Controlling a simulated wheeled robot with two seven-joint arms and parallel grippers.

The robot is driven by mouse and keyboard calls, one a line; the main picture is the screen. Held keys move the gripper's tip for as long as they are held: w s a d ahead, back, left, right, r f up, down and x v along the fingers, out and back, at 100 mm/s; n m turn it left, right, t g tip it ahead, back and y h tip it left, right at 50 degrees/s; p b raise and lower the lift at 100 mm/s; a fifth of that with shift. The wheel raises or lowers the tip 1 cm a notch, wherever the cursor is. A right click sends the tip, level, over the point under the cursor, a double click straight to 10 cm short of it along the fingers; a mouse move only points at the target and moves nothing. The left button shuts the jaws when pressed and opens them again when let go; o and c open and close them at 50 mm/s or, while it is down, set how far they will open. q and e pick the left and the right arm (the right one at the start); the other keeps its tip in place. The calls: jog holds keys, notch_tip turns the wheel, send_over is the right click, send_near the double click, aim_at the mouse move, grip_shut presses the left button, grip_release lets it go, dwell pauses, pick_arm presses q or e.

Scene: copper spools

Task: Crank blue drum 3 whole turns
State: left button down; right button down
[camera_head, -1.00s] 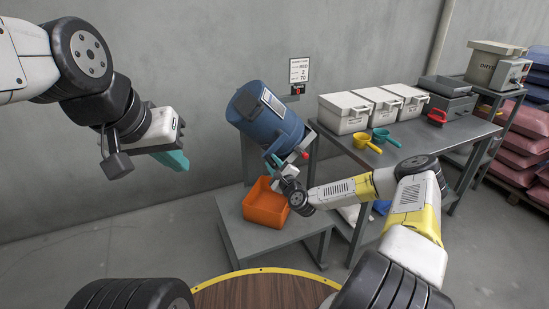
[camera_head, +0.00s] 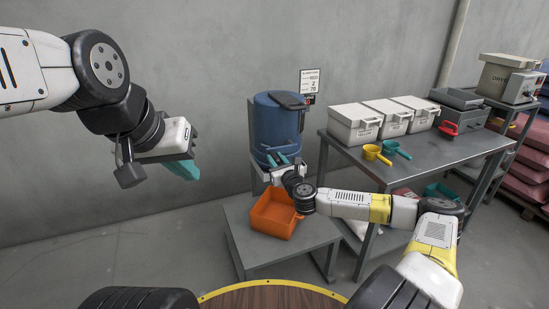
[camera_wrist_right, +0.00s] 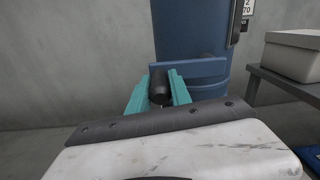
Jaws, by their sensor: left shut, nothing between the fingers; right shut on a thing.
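The blue drum (camera_head: 277,122) stands upright in its stand by the wall, above a grey bench. In the right wrist view the drum (camera_wrist_right: 186,32) fills the upper middle, with a blue crank arm (camera_wrist_right: 188,66) across its front. My right gripper (camera_head: 278,161) is at the drum's lower front. Its teal fingers (camera_wrist_right: 160,92) are shut on a dark round crank handle (camera_wrist_right: 159,86). My left gripper (camera_head: 186,169) is shut and empty, in the air well left of the drum.
An orange bin (camera_head: 273,214) sits on the grey bench (camera_head: 240,225) below the drum. The grey table (camera_head: 425,155) at right holds white boxes (camera_head: 354,124), a yellow scoop (camera_head: 373,152), a teal scoop (camera_head: 392,148) and a red item (camera_head: 449,129). A sign (camera_head: 309,81) is on the wall.

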jog(key=shift+a+r, duration=0.1)
jog(key=shift+r, duration=0.2)
jog(key=c, duration=1.2)
grip_release()
jog(key=shift+o, duration=0.2)
jog(key=shift+s, duration=0.1)
jog(key=v, duration=0.7)
jog(key=shift+s, duration=0.35)
